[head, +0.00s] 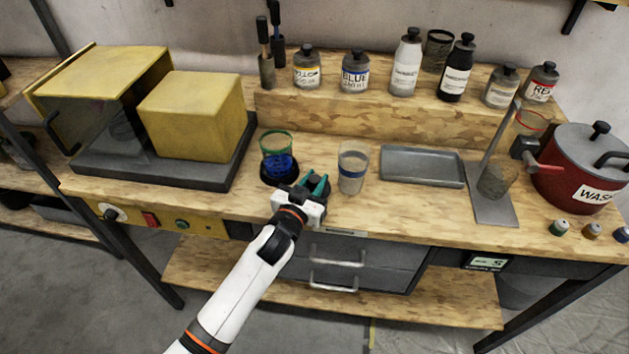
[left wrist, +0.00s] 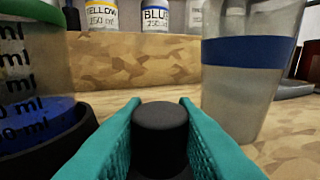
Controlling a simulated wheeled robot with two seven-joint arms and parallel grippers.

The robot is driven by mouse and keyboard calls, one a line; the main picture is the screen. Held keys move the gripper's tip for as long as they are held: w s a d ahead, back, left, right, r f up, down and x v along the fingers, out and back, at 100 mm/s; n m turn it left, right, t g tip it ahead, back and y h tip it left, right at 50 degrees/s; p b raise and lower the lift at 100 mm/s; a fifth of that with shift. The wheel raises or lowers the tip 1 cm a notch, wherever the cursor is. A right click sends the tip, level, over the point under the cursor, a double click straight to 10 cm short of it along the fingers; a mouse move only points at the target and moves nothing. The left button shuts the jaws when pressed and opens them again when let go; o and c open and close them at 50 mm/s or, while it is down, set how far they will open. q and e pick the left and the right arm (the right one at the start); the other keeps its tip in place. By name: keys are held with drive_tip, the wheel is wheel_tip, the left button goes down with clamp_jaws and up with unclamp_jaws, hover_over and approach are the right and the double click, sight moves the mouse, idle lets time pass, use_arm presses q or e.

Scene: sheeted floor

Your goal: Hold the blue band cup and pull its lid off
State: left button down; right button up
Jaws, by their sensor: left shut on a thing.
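The blue band cup (head: 352,172) stands upright on the wooden bench, clear with a blue band and a greyish content below it. In the left wrist view the blue band cup (left wrist: 240,85) is at the right, apart from my fingers. No lid shows on its rim in the head view. My left gripper (head: 316,186), with teal fingers, is left of the cup and shut on a black knob (left wrist: 161,118). A wider dark part shows under the knob, like a lid. I cannot tell whether it touches the bench. My right gripper is not in view.
A green-rimmed beaker (head: 278,143) with blue liquid sits in a black base just left of my gripper. A grey tray (head: 422,166) lies right of the cup. Bottles, including the BLUE one (head: 355,72), stand on the raised shelf (head: 380,118). A red WASTE pot (head: 575,170) is far right.

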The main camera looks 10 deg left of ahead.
use_arm(q)
drive_tip(key=shift+f, duration=0.1)
drive_tip(key=shift+f, duration=0.1)
drive_tip(key=c, duration=1.2)
unclamp_jaws()
drive_tip(key=shift+o, duration=0.2)
drive_tip(key=shift+s+r, duration=0.1)
drive_tip(key=shift+r, duration=0.2)
drive_tip(key=b+v, duration=0.1)
drive_tip(key=v, duration=1.1)
